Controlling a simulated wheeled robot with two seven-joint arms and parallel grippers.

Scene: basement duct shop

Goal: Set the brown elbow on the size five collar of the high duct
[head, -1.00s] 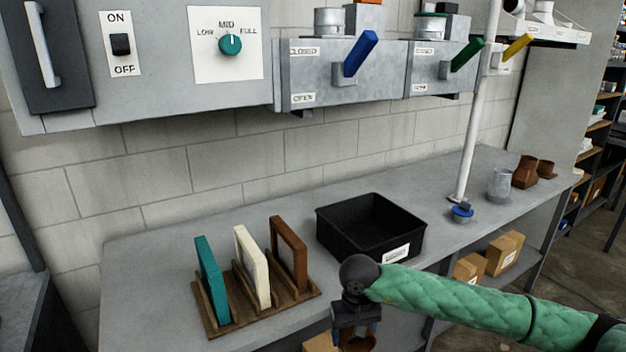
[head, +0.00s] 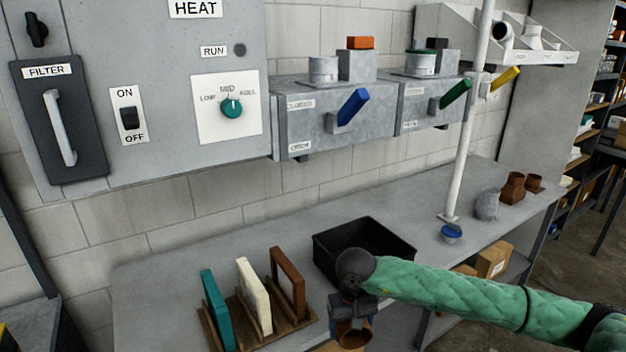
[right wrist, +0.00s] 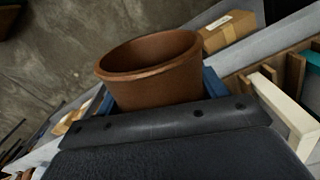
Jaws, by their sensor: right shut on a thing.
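A brown fitting (head: 353,336) is held in my right gripper (head: 352,322), low in the head view in front of the black bin. In the right wrist view its round open rim (right wrist: 150,72) faces up between the blue fingers; its lower part is hidden. I take it for the brown elbow. A duct with several round collars (head: 533,36) is at the upper right; I cannot read any size marks. Two grey duct boxes, with a blue lever (head: 352,106) and a green lever (head: 455,93), carry round collars (head: 323,69) on top. My left gripper is not in view.
The bench (head: 190,262) carries a black bin (head: 397,252), a rack with teal, cream and brown framed panels, a blue-topped item (head: 451,232), a grey fitting (head: 487,203) and two brown fittings (head: 513,187). A white pole (head: 470,125) rises between bench and ducts.

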